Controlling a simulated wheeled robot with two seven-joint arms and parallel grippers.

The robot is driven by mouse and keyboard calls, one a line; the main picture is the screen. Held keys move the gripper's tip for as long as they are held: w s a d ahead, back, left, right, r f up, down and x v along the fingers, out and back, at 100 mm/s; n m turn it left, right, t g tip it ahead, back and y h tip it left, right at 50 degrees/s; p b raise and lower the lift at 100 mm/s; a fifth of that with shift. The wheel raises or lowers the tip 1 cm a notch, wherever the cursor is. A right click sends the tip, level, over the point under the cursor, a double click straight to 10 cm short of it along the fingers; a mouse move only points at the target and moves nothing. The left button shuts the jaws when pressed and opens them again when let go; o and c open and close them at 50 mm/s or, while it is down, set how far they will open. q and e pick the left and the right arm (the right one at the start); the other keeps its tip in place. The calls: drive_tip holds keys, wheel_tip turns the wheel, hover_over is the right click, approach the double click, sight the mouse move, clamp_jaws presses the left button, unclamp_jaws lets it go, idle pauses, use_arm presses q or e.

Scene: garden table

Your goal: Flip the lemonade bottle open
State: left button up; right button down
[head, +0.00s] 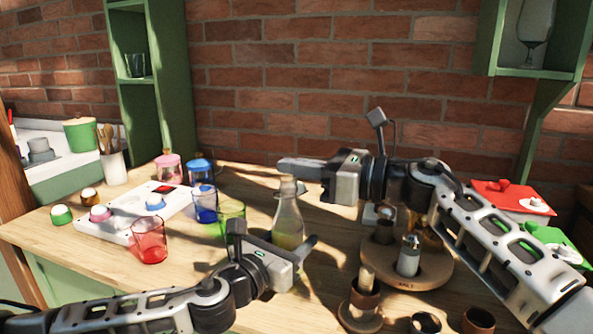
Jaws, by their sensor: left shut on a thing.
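The lemonade bottle (288,220) is a clear glass bottle with pale yellow liquid, standing upright near the middle of the table. Its pale top (288,184) is at the neck; whether it is open or closed is too small to tell. My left gripper (283,242) is shut on the lower part of the bottle, hiding its base. My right gripper (292,165) is level and points left, with its fingers just above or behind the bottle top. Contact between them cannot be made out, nor can the gap between the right fingers.
A red glass (149,242), a green glass (232,217) and a blue glass (205,205) stand left of the bottle, by a white tray (118,232). A round wooden stand (432,270) holds a shaker at right.

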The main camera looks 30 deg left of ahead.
use_arm(q)
drive_tip(key=shift+f, duration=0.1)
use_arm(e)
drive_tip(key=w+d+r, duration=0.1)
drive_tip(key=d+r, duration=0.1)
drive_tip(key=d, duration=0.5)
drive_tip(key=shift+w, duration=0.15)
idle(0.6)
use_arm(q)
drive_tip(key=o, duration=1.5)
drive_tip(key=shift+c, duration=0.2)
use_arm(e)
drive_tip(key=shift+a, duration=0.1)
use_arm(q)
drive_tip(key=shift+s+f, duration=0.1)
drive_tip(key=shift+s, duration=0.4)
drive_tip(key=s, duration=0.7)
drive_tip(key=shift+s+a, duration=0.15)
drive_tip(key=shift+s, duration=0.1)
drive_tip(key=s+p, duration=0.2)
drive_tip(key=s, duration=0.3)
drive_tip(key=shift+s+a, duration=0.15)
drive_tip(key=shift+s, duration=0.15)
drive_tip(key=shift+s+p, duration=0.35)
drive_tip(key=shift+s, duration=0.55)
use_arm(e)
drive_tip(key=shift+r, duration=1.3)
